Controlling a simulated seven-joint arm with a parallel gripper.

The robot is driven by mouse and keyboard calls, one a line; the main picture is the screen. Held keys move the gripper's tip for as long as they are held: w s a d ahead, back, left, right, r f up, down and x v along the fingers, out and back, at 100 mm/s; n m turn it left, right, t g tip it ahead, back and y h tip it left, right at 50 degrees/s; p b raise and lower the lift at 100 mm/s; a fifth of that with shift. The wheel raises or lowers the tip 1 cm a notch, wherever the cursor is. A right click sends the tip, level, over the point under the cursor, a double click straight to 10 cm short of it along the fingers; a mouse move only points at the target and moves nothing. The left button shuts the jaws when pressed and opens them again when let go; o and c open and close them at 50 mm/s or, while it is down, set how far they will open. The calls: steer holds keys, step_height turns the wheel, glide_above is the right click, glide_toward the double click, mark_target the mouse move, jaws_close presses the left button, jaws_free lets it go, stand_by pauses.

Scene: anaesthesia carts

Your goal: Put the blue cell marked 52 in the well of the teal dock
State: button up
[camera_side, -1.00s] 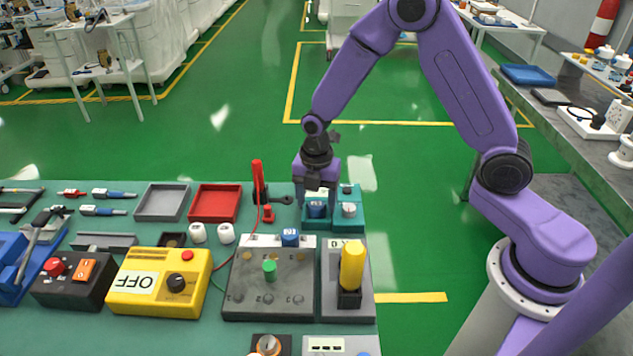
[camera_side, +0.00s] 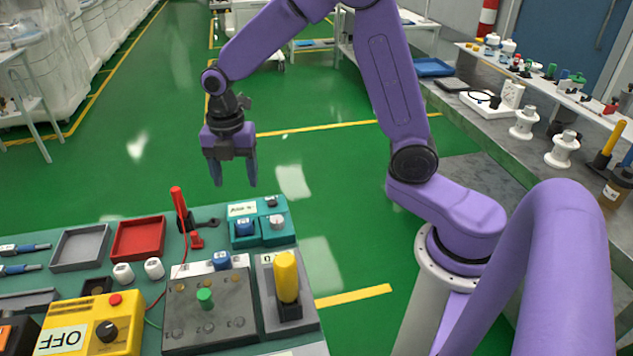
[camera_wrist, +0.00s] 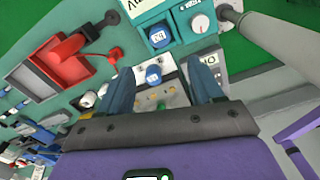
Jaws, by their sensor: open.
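The teal dock (camera_side: 283,238) stands at the table's far right corner, with a white label and a pale knob. A blue cell (camera_side: 244,228) sits upright in its left part; it also shows in the wrist view (camera_wrist: 157,37). A second blue cell (camera_side: 222,260) sits on the white strip of a grey panel, and shows in the wrist view too (camera_wrist: 153,74). Both have white marks on top, too small to read surely. My gripper (camera_side: 235,183) is open and empty, raised above and behind the dock, fingers pointing down, touching nothing.
A grey panel (camera_side: 180,320) with a green knob stands in front of the dock, beside a grey block with a yellow handle (camera_side: 286,277). A red upright lever (camera_side: 179,200) and red tray (camera_side: 138,240) lie to the left. The air around my gripper is clear.

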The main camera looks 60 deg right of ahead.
steer(key=s+d+r+m, duration=0.1)
steer(key=s+m, duration=0.4)
steer(key=s, duration=0.9)
steer(key=s+d+r+m, duration=0.2)
steer(key=s+m, duration=0.4)
steer(key=s, duration=0.7)
steer(key=shift+s+d+r, duration=0.15)
steer(key=shift+s+d, duration=0.15)
steer(key=shift+s, duration=0.05)
